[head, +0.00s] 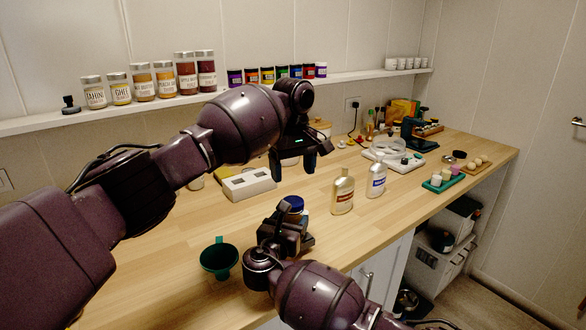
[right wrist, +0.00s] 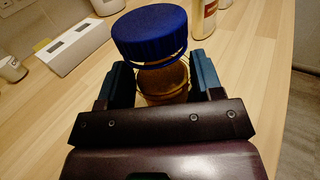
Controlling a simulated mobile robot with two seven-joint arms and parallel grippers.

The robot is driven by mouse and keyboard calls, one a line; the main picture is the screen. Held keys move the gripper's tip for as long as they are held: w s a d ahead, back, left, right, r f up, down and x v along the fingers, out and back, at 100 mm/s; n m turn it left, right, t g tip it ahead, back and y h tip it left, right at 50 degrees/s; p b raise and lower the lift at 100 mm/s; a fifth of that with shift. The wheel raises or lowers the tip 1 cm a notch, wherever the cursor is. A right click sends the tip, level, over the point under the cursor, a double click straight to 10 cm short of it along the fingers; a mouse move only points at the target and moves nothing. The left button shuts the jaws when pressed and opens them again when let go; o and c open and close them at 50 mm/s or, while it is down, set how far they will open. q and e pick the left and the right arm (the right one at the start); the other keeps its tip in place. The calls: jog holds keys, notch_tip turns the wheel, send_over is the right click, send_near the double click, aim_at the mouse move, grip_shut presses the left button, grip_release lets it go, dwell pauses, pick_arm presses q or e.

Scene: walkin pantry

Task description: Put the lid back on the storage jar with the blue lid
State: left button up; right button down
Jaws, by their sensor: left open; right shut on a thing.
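The blue lid (right wrist: 150,34) is at the top of the storage jar (right wrist: 166,84) in the right wrist view. My right gripper (right wrist: 166,90) is shut on the jar body, one finger on each side. In the head view the blue lid (head: 294,203) shows just above my right gripper (head: 298,236), which hides most of the jar. My left gripper (head: 308,158) is open and empty, above and behind the lid, apart from it.
A green funnel (head: 219,258) stands left of my right gripper. A white switch box (head: 248,184) lies behind.

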aim_at(293, 201)
pick_arm(q)
jog(key=n, duration=0.6)
dwell(0.3)
jog(key=shift+f, duration=4)
jog(key=shift+c, duration=0.2)
